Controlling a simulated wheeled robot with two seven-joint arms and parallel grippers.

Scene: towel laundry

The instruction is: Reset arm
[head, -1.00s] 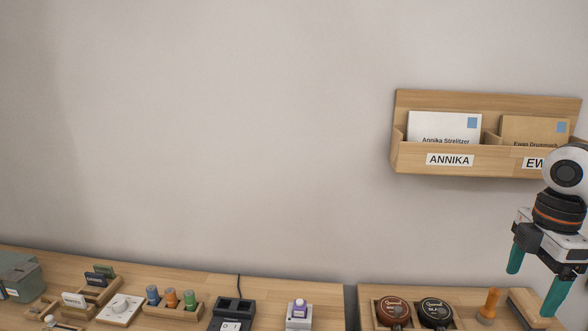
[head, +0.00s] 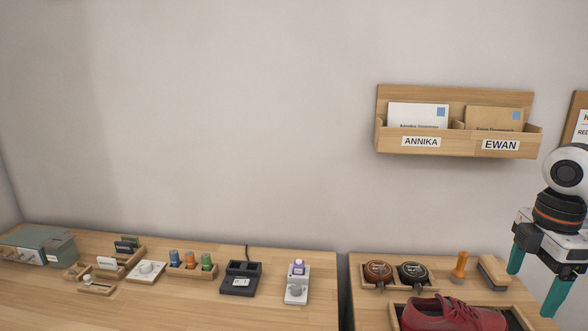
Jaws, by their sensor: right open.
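My right gripper (head: 535,275) hangs at the right edge of the head view, pointing down. Its two teal fingers are spread apart with nothing between them. It appears in front of the right-hand table, near a brush (head: 494,271), and does not visibly hold anything. My left gripper is not in view.
A wooden wall rack (head: 455,147) holds envelopes above labels ANNIKA and EWAN. The right table has two round tins (head: 378,273), an orange-handled tool (head: 460,266) and a red shoe (head: 450,315) in a tray. The left table (head: 150,307) holds several small devices; its front is clear.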

